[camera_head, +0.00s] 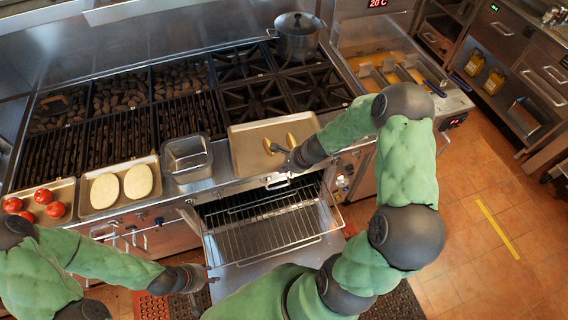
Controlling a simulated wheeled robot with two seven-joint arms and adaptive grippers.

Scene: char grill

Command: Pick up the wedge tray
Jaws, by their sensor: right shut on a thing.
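The wedge tray (240,142) is a shallow metal tray at the front edge of the cooktop, right of the deep metal pan. Yellow wedges (291,139) lie in it. My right gripper (275,148) reaches in from the right over the tray's front right part. It is shut, seemingly on the tray's front right rim; the hand hides the contact. The tray looks about level, and I cannot tell whether it is lifted. My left gripper (211,274) is low at the left of the open oven, empty, its fingers apart.
A deep metal pan (187,158), a tray with two pale ovals (138,181) and tomatoes (43,196) line the front edge. A pot (298,38) stands behind. Floor at right is clear.

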